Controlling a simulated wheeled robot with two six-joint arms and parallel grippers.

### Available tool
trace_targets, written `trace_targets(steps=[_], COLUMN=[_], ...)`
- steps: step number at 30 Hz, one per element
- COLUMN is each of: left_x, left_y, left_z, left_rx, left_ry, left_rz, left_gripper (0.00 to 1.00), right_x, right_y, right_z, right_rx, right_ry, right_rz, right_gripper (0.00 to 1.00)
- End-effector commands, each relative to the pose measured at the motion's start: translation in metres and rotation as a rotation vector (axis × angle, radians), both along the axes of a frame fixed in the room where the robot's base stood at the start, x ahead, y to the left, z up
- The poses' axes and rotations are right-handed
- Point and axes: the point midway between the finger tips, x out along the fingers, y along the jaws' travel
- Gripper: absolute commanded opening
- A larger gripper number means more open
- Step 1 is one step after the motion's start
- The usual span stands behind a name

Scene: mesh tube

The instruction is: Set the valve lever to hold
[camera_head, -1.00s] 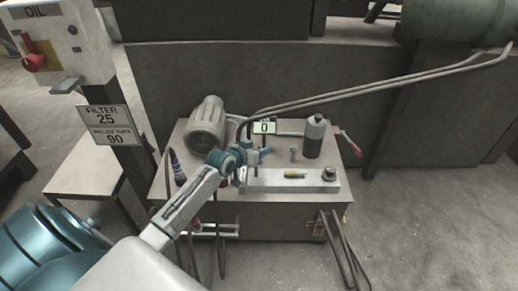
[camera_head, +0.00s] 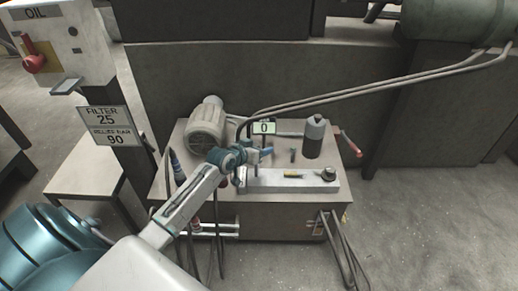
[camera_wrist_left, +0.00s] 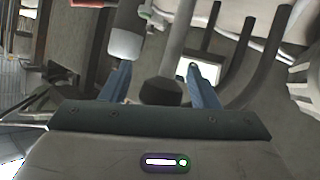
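My left gripper (camera_head: 268,153) is over the left part of the power unit's top, near the "0" sign. In the left wrist view its blue fingers (camera_wrist_left: 158,80) are spread apart. A grey rod with a dark knob (camera_wrist_left: 160,92) comes down between them, with gaps at both sides; it looks like a lever, but I cannot tell that it is the valve lever. In the head view the gripper and wrist hide that spot. No "hold" marking is readable. My right gripper is in neither view.
An OIL panel with a red handle (camera_head: 34,64) stands at left. Hoses run close to the gripper.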

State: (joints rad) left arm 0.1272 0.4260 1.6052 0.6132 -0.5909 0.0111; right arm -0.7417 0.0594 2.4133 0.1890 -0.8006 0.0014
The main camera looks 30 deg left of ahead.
Motion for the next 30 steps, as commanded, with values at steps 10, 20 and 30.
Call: trace_targets(steps=[10,20,30], left_x=[-0.027,-0.082,-0.098], left_y=[0.004,0.011,0.012], left_z=[0.013,0.038,0.044], left_rx=[0.005,0.004,0.000], left_ry=[0.002,0.002,0.000], left_rz=[-0.002,-0.001,-0.001], left_gripper=[0.55,0.55,0.55], right_x=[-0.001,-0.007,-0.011], right_y=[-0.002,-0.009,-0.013], right_z=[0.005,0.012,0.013], right_rx=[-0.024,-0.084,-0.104], right_ry=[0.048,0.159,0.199], right_rz=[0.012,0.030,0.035], right_gripper=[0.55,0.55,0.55])
